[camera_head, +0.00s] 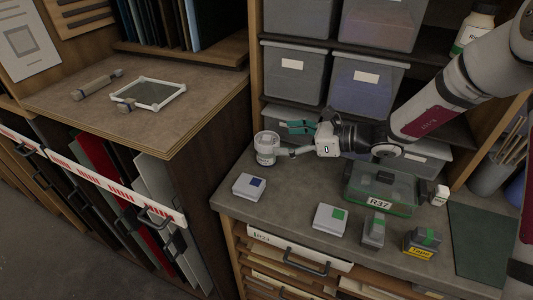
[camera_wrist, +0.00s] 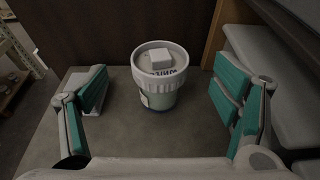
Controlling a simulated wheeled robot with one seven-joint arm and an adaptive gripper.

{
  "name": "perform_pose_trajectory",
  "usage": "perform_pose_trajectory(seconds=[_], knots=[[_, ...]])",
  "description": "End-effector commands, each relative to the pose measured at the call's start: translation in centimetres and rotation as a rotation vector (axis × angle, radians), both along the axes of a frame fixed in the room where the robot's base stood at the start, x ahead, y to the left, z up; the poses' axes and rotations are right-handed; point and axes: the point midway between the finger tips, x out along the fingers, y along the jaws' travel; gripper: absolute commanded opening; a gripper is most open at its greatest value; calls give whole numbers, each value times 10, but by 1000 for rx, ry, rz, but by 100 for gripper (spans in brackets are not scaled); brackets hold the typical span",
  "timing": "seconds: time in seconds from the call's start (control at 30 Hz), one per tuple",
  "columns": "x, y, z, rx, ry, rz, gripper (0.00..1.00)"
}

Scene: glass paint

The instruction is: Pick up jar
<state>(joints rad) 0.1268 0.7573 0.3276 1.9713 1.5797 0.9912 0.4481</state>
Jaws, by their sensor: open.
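The jar (camera_head: 266,148) stands upright on the grey worktop, near its left back part. It has a broad pale lid with a small raised block on top, dark lettering on the rim and a greenish label on the body. In the wrist view the jar (camera_wrist: 160,85) stands in the gap between the fingers, with clear room on both sides. My gripper (camera_head: 287,140) is open and empty, just right of the jar in the head view. Its teal-padded fingers also show at both sides of the wrist view (camera_wrist: 160,98). I cannot tell how far the fingertips reach past the jar.
A blue-marked box (camera_head: 248,187) and a green-marked box (camera_head: 330,219) lie in front. A green-rimmed clear tub (camera_head: 380,197), a tape box (camera_head: 423,242) and a green mat (camera_head: 482,240) are to the right. Grey bins (camera_head: 295,75) fill shelves behind. A wooden cabinet (camera_head: 150,125) stands left.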

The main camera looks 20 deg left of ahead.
Motion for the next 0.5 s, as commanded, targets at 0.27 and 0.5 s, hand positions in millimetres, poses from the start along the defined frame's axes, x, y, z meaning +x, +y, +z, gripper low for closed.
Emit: perform_pose_trajectory(seconds=[0.27,0.5], knots=[[3,36,-10,1,0,3,82],[7,58,-18,0,1,2,82]])
